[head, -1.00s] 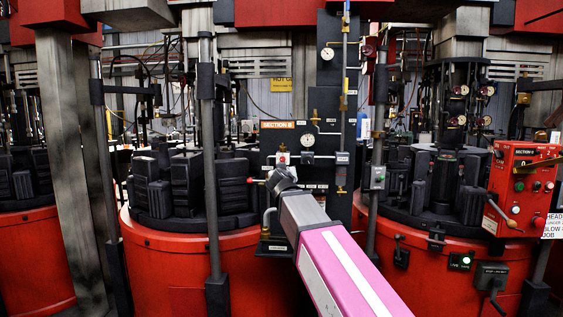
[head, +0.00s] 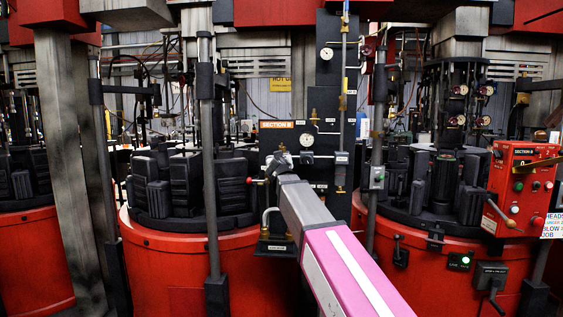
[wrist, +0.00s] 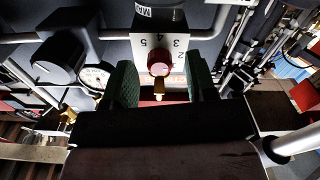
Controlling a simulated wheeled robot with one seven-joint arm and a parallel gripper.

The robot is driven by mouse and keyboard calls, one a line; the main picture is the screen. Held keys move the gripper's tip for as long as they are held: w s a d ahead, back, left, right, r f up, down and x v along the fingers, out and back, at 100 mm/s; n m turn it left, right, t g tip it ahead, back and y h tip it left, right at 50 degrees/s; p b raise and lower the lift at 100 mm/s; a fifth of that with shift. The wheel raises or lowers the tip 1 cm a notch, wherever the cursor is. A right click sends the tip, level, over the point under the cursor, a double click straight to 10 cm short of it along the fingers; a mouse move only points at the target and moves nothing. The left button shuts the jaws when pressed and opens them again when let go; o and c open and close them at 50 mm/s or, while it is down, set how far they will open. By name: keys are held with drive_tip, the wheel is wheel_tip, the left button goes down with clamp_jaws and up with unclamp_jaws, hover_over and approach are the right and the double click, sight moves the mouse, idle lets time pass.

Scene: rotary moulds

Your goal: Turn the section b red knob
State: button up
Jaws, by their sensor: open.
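The red knob (wrist: 161,62) shows in the wrist view on a white plate with numbers around it, with a brass fitting below it in the picture. My gripper (wrist: 161,74) is open, its two green-padded fingers left and right of the knob with a gap on each side. I cannot tell how far the fingertips reach along the knob's depth. In the head view my gripper (head: 279,161) is at the dark panel (head: 327,78), just below the orange "SECTION B" label (head: 276,125). There my gripper hides the knob.
A pressure gauge (head: 306,140) sits right of my gripper, and a vertical pipe (head: 342,120) beyond it. A grey post (head: 208,150) stands to the left. A black cylindrical part (wrist: 57,60) is beside the left finger. A red control box (head: 521,185) is far right.

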drive_tip(key=shift+w, duration=0.45)
drive_tip(key=c, duration=0.9)
drive_tip(key=shift+c, duration=0.2)
drive_tip(key=shift+n, duration=4.4)
